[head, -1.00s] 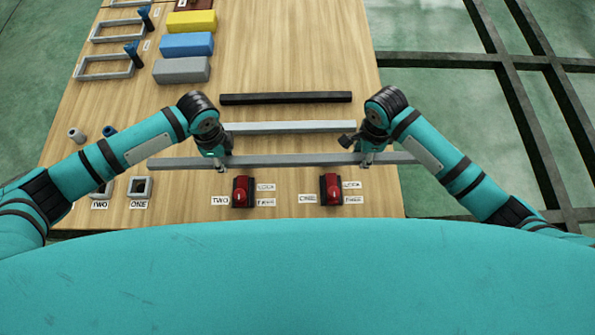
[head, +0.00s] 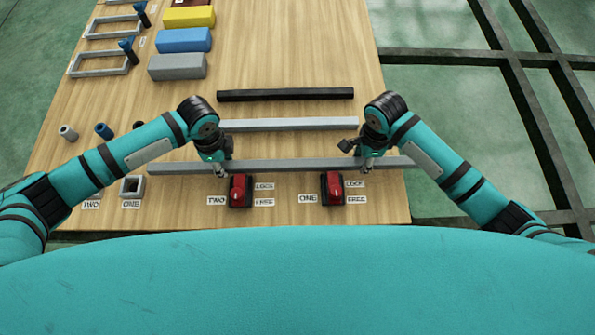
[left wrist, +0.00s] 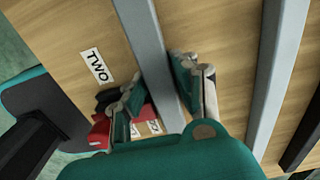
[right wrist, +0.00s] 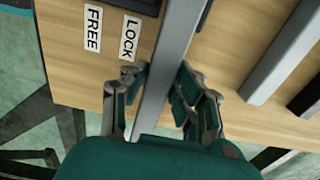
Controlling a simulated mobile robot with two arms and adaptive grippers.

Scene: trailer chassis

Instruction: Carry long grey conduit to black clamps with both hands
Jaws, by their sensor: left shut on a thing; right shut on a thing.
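The long grey conduit (head: 290,165) runs left to right across the front of the table. My left gripper (head: 222,168) is shut on it left of its middle. My right gripper (head: 366,164) is shut on it nearer its right end. The conduit passes between the fingers in the left wrist view (left wrist: 147,35) and the right wrist view (right wrist: 168,70). Two clamps with red tops and dark parts, one by label TWO (head: 240,190) and one by label ONE (head: 332,189), sit just in front of the conduit. I cannot tell whether it touches them.
A lighter grey bar (head: 300,124) and a black bar (head: 285,94) lie behind the conduit. Grey (head: 177,67), blue (head: 183,40) and yellow (head: 188,17) blocks stand at the back left. LOCK and FREE labels lie beside the clamps.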

